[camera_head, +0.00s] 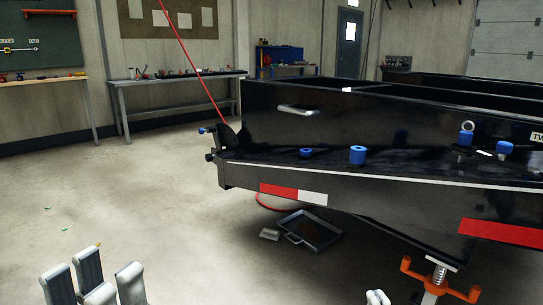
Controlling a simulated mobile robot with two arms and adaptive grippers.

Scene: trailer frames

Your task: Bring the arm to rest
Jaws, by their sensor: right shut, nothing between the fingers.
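My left gripper (94,281) is at the bottom left, fingers pointing up, with gaps between its grey fingers. It looks open and empty, over the bare floor and apart from the trailer. My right gripper (377,297) shows only as pale fingertips close together at the bottom edge, left of the orange jack stand. It is shut and empty. The rest of both arms is out of the picture.
A black trailer frame (290,132) with blue knobs fills the right side. An orange-handled jack (437,280) stands under it near my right gripper. A metal tray (314,233) lies on the floor.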

